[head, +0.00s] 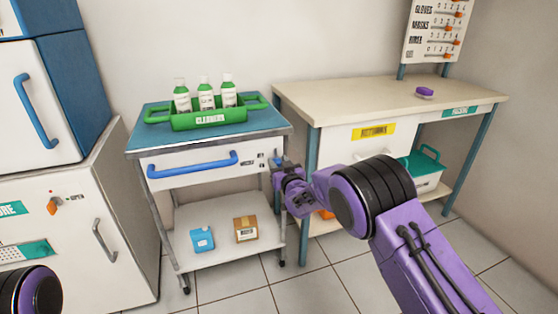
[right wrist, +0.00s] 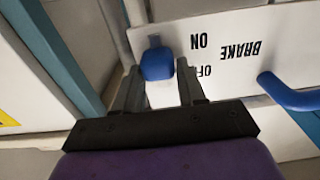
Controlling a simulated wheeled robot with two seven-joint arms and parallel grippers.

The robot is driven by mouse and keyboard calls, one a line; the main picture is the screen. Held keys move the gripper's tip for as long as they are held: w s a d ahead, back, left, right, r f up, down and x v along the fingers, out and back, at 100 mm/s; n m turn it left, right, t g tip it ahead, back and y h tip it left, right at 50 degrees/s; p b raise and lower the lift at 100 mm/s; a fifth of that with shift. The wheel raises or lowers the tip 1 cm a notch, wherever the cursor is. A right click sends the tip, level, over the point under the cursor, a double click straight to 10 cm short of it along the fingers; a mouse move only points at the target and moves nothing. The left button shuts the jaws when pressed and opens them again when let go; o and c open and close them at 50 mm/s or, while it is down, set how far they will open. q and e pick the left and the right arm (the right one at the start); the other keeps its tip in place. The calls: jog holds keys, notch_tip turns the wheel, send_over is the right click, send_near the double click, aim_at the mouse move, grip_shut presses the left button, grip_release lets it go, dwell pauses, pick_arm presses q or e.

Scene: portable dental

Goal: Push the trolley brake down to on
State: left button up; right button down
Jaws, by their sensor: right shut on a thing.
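The trolley (head: 137,160) stands left of centre in the head view, with a blue top and a white drawer front. Its brake is a blue knob (right wrist: 157,64) on the white panel beside upside-down BRAKE, ON and OFF lettering in the right wrist view. The knob sits closer to the OFF word than to ON. My right gripper (right wrist: 158,80) is at the trolley's right front corner, its two fingers on either side of the knob and shut on it. In the head view the right gripper (head: 279,167) covers most of the brake. My left gripper is out of view.
A green cleaners carrier (head: 208,121) with bottles stands on the trolley. A blue drawer handle (head: 193,165) is left of the brake. A table (head: 390,100) stands close on the right. Floor in front is clear.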

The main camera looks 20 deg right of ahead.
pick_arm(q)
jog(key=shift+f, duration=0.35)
pick_arm(e)
jog(key=shift+f, duration=0.7)
jog(key=c, duration=0.7)
grip_release()
jog(key=shift+f, duration=0.1)
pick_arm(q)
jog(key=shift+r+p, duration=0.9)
pick_arm(e)
jog(key=s, duration=1)
jog(key=shift+s+d, duration=0.2)
jog(key=shift+s, duration=0.1)
